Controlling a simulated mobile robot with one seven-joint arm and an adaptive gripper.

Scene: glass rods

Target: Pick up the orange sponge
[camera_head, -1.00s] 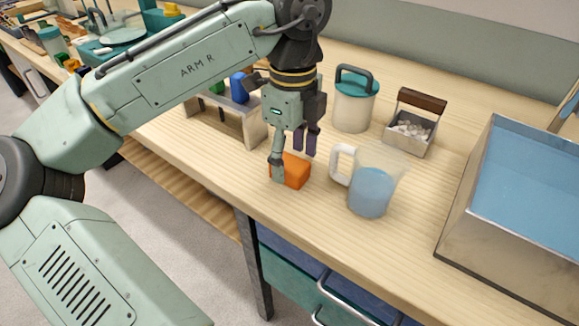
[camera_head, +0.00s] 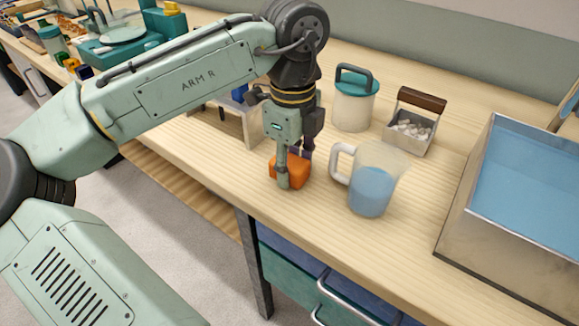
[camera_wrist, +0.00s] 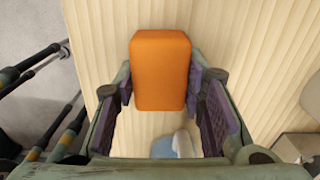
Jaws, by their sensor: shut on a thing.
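The orange sponge (camera_head: 300,172) is a small block on the wooden bench near its front edge. In the wrist view the sponge (camera_wrist: 160,68) lies between the purple finger pads. My gripper (camera_head: 291,172) points down over the sponge, with one finger in front of it and the other behind. It is shut on the sponge, which it partly covers in the head view. The gripper also shows in the wrist view (camera_wrist: 162,95). Whether the sponge is clear of the bench cannot be told.
A clear jug with blue liquid (camera_head: 371,190) stands close to the right of the sponge. Behind are a teal-lidded canister (camera_head: 354,103) and a small handled caddy (camera_head: 411,130). A metal basin (camera_head: 470,205) is at the right. A wooden rack (camera_head: 236,126) stands behind left.

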